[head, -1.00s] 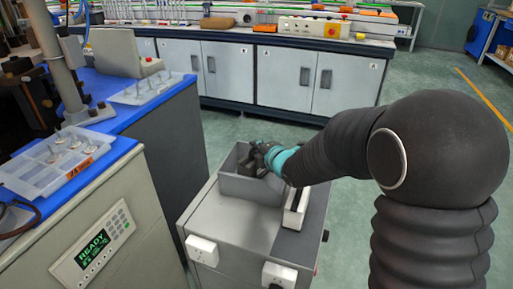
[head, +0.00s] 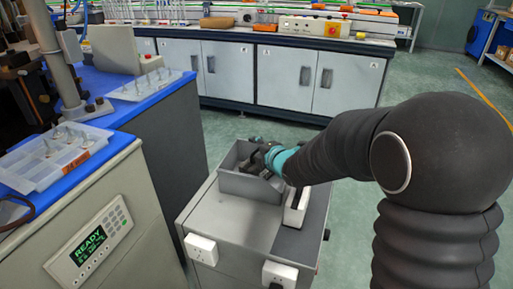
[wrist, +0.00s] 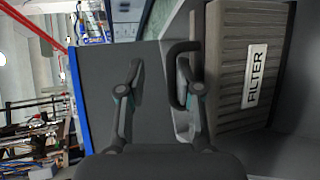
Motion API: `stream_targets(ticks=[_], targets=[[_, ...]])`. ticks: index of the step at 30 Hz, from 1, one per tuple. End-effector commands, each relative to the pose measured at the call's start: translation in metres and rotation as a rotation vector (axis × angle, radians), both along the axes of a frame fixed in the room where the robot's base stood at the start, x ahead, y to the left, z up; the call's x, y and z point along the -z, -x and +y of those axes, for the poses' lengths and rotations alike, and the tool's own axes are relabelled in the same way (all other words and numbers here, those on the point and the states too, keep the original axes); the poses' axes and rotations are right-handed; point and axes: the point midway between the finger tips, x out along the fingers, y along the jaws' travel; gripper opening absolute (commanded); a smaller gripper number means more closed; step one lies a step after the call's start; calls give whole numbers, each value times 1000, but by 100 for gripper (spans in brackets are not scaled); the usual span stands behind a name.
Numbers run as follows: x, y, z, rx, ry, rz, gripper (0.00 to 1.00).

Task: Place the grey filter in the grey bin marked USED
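The grey ribbed filter (wrist: 232,75), with a white FILTER label, sits inside the grey bin (head: 246,187); the bin wall also shows in the wrist view (wrist: 296,120). The filter's dark loop handle (wrist: 173,75) faces the gripper. My gripper (wrist: 160,75) is open, with its fingers apart, one on each side of the handle's outer bar. The right finger overlaps the handle and the filter's edge. In the head view my gripper (head: 255,160) is down at the bin, and the filter cannot be made out. No USED marking is readable.
A narrow white tray (head: 297,207) stands right of the bin on the same grey top. A blue-topped bench (head: 112,150) with a clear parts tray (head: 48,165) and a READY panel (head: 88,243) is at left. Cabinets (head: 285,78) line the back; green floor is clear at right.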

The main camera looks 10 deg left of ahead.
Motion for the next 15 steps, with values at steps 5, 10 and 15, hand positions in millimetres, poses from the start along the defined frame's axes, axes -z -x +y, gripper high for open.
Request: stream_targets(ticks=[5, 10, 15], targets=[[-2, 0, 0, 0, -1, -1, 33], [-11, 0, 0, 0, 0, 0, 33], [-19, 12, -11, 1, -1, -3, 33]])
